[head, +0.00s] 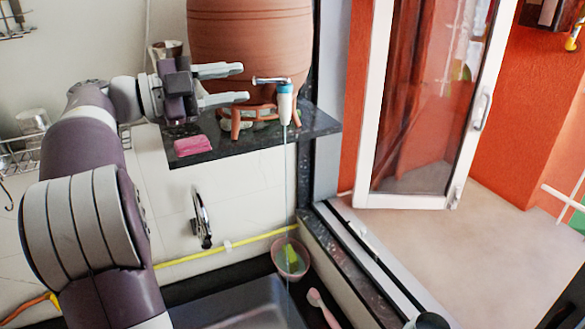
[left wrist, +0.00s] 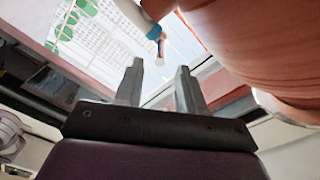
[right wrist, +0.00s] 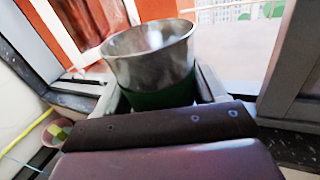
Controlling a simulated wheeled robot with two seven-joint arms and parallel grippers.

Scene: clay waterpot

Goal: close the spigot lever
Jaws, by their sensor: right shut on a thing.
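The clay pot (head: 248,40) stands on the dark shelf. Its spigot (head: 285,104) is white and blue, with a metallic lever (head: 271,80) extending left from its top. A thin stream of water falls from the spigot. My left gripper (head: 243,83) is open and empty, left of the lever, fingers pointing at it and apart from it. In the left wrist view, the spigot (left wrist: 156,34) shows beyond the fingertips and the pot (left wrist: 262,45) at the right. My right gripper (right wrist: 160,85) is shut on a metal cup (right wrist: 152,55) with a green lower part.
The stream falls toward a small bowl (head: 279,264) holding something green and yellow, by the sink (head: 230,305). A pink sponge (head: 193,145) lies on the shelf (head: 225,150) below my left gripper. A faucet (head: 201,220) is on the wall. A glass door (head: 415,110) stands at right.

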